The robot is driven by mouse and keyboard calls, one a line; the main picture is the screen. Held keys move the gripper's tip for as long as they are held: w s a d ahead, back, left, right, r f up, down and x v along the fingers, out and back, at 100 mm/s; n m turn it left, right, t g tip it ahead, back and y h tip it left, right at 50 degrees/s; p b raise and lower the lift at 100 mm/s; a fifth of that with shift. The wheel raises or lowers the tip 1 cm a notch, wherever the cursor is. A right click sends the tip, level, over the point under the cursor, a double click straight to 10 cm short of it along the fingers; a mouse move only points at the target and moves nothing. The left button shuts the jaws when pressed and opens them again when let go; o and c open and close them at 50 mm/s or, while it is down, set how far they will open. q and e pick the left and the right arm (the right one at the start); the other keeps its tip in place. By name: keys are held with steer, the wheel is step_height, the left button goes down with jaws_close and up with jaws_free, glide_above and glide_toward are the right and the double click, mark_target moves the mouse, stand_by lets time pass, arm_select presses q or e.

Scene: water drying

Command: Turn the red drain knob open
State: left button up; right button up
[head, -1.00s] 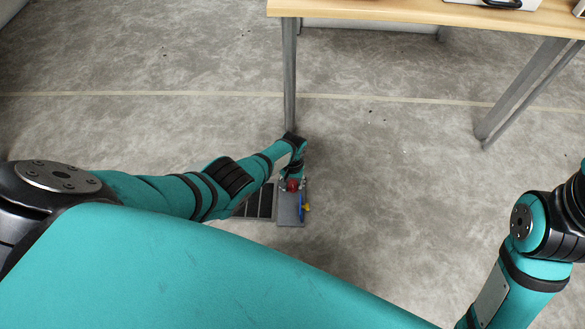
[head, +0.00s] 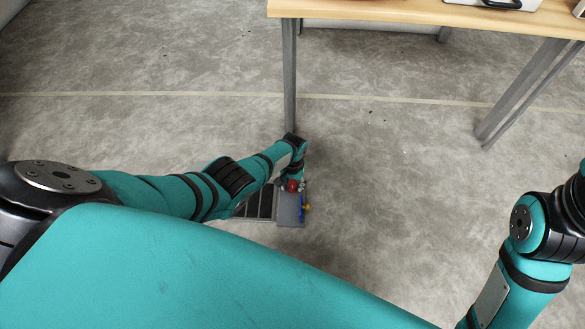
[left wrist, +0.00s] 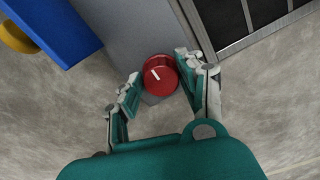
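The red drain knob (left wrist: 160,74) has a white mark on its face and sits on a narrow grey box (left wrist: 138,30). In the left wrist view, my left gripper (left wrist: 157,73) is open, with one finger on each side of the knob. The right-hand finger is close to the knob; contact cannot be told. A gap shows between the left-hand finger and the knob. In the head view, the knob (head: 293,185) is small, partly covered by my left gripper (head: 291,184), low near the floor. My right gripper is outside the views.
A blue part (left wrist: 62,28) with a yellow piece (left wrist: 15,38) lies beside the grey box. A dark-panelled grate (left wrist: 240,18) is on its other side. A wooden-topped table (head: 400,12) stands beyond, its leg (head: 290,75) near my left arm. Floor to the right is clear.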

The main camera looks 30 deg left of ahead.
mark_target(293, 185)
arm_select(q)
steer(key=o, duration=0.4)
steer(key=shift+c, duration=0.2)
steer(key=shift+r, duration=0.1)
steer(key=shift+w+r, duration=0.1)
steer(key=shift+r, duration=0.1)
step_height(293, 185, up, 11)
steer(key=shift+r, duration=0.2)
stand_by(0.4)
